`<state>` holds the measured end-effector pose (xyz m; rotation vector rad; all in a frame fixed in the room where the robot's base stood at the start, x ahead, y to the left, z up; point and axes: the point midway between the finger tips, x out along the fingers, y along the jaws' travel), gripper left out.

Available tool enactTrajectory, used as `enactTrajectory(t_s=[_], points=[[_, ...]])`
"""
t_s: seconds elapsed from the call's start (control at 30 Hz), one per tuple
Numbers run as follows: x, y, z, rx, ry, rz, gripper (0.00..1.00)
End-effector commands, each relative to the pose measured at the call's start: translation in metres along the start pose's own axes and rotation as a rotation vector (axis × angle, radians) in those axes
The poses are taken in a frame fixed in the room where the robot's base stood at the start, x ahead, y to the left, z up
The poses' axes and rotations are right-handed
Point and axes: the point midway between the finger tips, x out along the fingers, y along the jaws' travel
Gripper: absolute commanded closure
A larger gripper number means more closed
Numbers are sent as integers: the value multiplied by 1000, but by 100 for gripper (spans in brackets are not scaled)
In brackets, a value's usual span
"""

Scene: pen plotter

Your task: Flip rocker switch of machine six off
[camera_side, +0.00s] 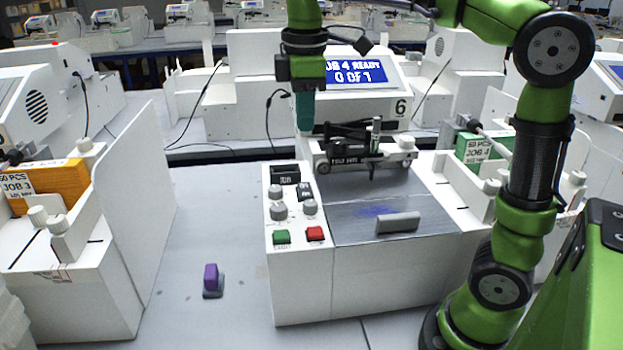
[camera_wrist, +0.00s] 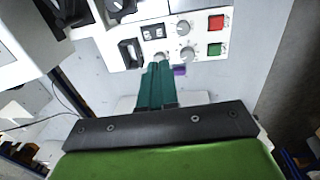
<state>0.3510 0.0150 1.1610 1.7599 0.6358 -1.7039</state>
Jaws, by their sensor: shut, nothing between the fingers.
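Machine six (camera_side: 395,107) stands in the middle of the side view, with a "6" beside its lit screen. Its white control panel (camera_side: 296,262) faces up at the machine's left front. A black rocker-like switch (camera_side: 285,174) sits at the panel's far end; it also shows in the wrist view (camera_wrist: 130,52). Its on or off position is too small to tell. My gripper (camera_side: 304,130) points down with its teal fingers shut and empty, above and behind the panel's far end. In the wrist view its fingertips (camera_wrist: 157,66) appear beside the switch, overlapping a knob.
Grey knobs (camera_side: 279,211), a green button (camera_side: 281,237) and a red button (camera_side: 315,233) share the panel. The pen carriage (camera_side: 350,160) stands close right of my fingers. A purple object (camera_side: 211,275) lies on the table, left of the machine, with clear table around it.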

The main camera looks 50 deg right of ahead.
Motion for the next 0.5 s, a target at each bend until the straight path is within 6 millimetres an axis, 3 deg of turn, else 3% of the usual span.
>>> enactTrajectory(t_s=[0.5], points=[[-2, 15, 4, -1, 5, 66, 100]])
